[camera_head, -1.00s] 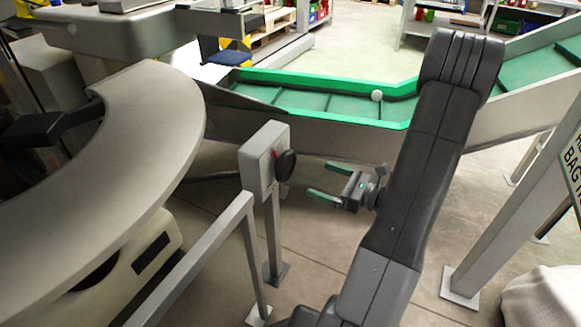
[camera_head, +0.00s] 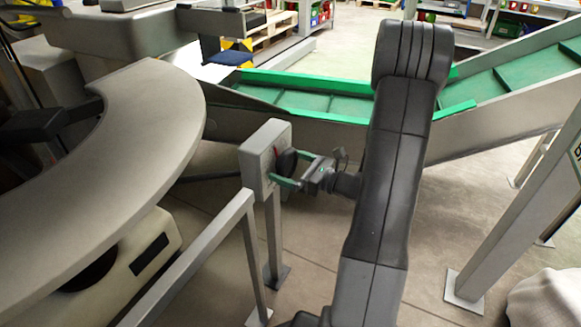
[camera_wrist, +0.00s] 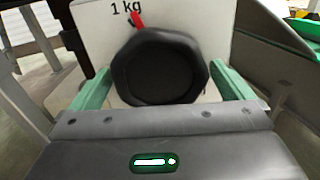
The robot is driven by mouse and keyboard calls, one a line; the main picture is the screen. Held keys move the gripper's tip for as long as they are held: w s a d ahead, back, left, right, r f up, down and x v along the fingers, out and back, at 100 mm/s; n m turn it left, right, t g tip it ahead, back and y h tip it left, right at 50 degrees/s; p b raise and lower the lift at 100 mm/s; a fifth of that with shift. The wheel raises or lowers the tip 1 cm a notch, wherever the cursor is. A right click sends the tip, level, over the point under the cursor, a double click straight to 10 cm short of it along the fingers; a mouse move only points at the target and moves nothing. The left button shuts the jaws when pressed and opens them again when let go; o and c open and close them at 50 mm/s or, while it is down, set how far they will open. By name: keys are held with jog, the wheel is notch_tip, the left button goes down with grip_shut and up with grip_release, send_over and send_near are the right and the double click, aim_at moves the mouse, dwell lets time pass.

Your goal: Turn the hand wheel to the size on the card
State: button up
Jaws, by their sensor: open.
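The hand wheel (camera_wrist: 160,72) is a black, many-sided knob on the face of a light grey box (camera_head: 252,150). In the wrist view a red pointer (camera_wrist: 137,19) shows at its upper left, near the printed text "1 kg" (camera_wrist: 126,8). My gripper (camera_head: 284,166) is open, its two green fingers on either side of the wheel. In the wrist view the fingers (camera_wrist: 162,88) stand left and right of the wheel; whether they touch it I cannot tell. In the head view the fingers partly cover the wheel (camera_head: 288,160). I cannot make out the card.
The box stands on a grey post by a metal rail (camera_head: 190,262). A large curved grey tray (camera_head: 165,125) lies to the left. A green-edged conveyor (camera_head: 310,108) runs behind. A slanted grey post (camera_head: 520,215) stands at right. Open floor (camera_head: 435,220) lies between.

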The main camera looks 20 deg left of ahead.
jog(key=c, duration=0.9)
jog(key=shift+o, duration=0.2)
jog(key=shift+n+b, duration=0.3)
jog(key=shift+n, duration=0.5)
jog(key=o, duration=0.9)
jog(key=shift+c, duration=0.2)
jog(key=shift+d, duration=0.1)
jog(key=s+d+p, duration=0.1)
jog(key=d+p, duration=0.2)
jog(key=d, duration=1)
jog(key=shift+d, duration=0.35)
